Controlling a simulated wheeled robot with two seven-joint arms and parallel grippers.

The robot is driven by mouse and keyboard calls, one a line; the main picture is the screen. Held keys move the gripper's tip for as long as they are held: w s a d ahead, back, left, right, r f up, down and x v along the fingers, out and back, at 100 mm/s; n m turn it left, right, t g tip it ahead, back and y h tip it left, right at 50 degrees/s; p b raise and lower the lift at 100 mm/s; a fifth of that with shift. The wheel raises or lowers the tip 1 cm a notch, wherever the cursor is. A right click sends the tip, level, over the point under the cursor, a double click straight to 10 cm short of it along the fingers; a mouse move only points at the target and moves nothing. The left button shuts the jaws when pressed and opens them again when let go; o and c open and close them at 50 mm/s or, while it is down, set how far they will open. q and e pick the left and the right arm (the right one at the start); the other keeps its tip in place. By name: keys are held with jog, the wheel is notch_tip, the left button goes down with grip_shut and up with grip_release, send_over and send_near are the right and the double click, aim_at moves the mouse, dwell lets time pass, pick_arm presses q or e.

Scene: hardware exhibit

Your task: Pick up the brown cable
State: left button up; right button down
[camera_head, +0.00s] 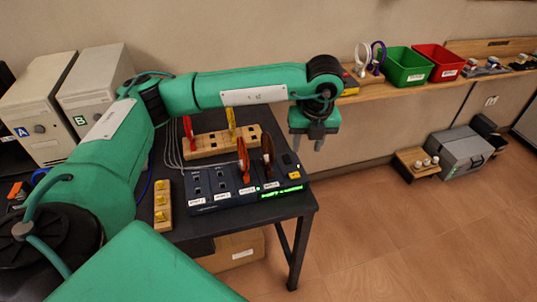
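Two looped cables stand upright at the black switch panel (215,203) on the dark table: an orange-brown cable (242,160) and, to its right, a darker brown cable (267,150). Their lower ends meet the panel; whether they are plugged in is hard to tell. My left gripper (317,146) hangs pointing down, past the table's right edge, to the right of both cables and apart from them. Nothing shows between its dark fingers, and their gap is too small to judge. My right gripper is not in view.
A wooden block (200,146) behind the panel holds a red cable (188,130) and a yellow cable (231,122). A wooden strip (163,217) lies left. Two computer cases (40,105) stand at left. A wall shelf (400,82) holds green and red bins.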

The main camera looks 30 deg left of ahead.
aim_at(269, 138)
pick_arm(q)
jog(key=w+a+r+n+y, duration=0.1)
jog(key=a+r+n+y, duration=0.2)
jog(key=a, duration=0.4)
jog(key=shift+m, duration=0.3)
jog(key=p+x, duration=0.1)
jog(key=x, duration=0.3)
jog(key=a+p+x, duration=0.1)
jog(key=x, duration=0.3)
jog(key=p+x, duration=0.2)
jog(key=x, duration=0.2)
jog(key=shift+s+a+r, duration=0.15)
jog(key=shift+a+r, duration=0.2)
jog(key=shift+a, duration=0.05)
jog(key=shift+f, duration=0.35)
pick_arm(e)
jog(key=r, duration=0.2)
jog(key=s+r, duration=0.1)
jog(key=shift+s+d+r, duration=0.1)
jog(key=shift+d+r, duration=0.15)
pick_arm(q)
jog(key=shift+c, duration=0.7)
grip_shut()
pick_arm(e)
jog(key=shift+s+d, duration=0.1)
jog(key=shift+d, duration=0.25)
